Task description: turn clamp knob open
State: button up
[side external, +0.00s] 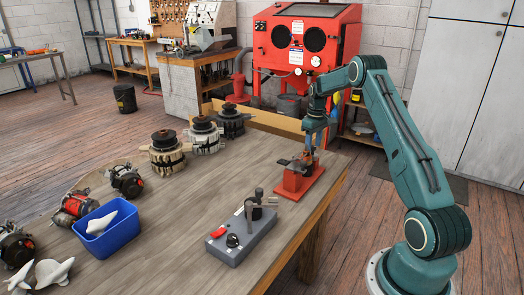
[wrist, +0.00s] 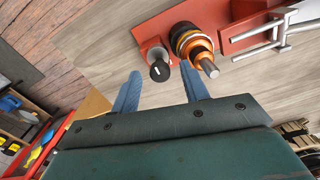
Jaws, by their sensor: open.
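A black clamp knob (wrist: 160,71) with a white mark on its face shows in the wrist view, at the left end of a red fixture (wrist: 155,46). My gripper (wrist: 161,73) is open, with its two blue fingers apart. The knob appears between the fingertips with a gap on each side; how far beyond the tips it lies I cannot tell. An orange and black cylindrical part (wrist: 189,42) with a steel shaft sits on the fixture, right of the knob. In the side view my gripper (side external: 314,140) points down over the red fixture (side external: 297,187), hiding part of it.
Metal bars (wrist: 277,35) stick out from the fixture's right. A grey control box (side external: 240,240) with a lever stands nearer on the workbench (side external: 165,215). Several alternators (side external: 166,153) line the bench's far-left side, with a blue bin (side external: 107,238). The bench middle is clear.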

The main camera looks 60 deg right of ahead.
aim_at(313, 146)
notch_tip(313, 146, up, 14)
dwell(0.6)
jog(key=shift+f, duration=0.15)
jog(key=shift+a, duration=0.1)
jog(key=s+a+r+t, duration=0.1)
jog(key=s+a+r, duration=0.1)
jog(key=a+r, duration=0.5)
jog(key=s+a+r+n+t+h, duration=0.1)
jog(key=a+r, duration=0.2)
jog(key=a, duration=0.8)
jog(key=s+a+r+t, duration=0.15)
jog(key=a+r, duration=0.25)
jog(key=a, duration=0.4)
jog(key=s+a+f+t, duration=0.1)
jog(key=s+a+f, duration=0.1)
jog(key=s+a, duration=0.6)
jog(key=s+a+f+n+t+y, duration=0.1)
jog(key=s+a+f, duration=0.2)
jog(key=s+a, duration=0.5)
jog(key=s, duration=0.3)
jog(key=shift+s+a+f, duration=0.2)
jog(key=shift+s, duration=0.15)
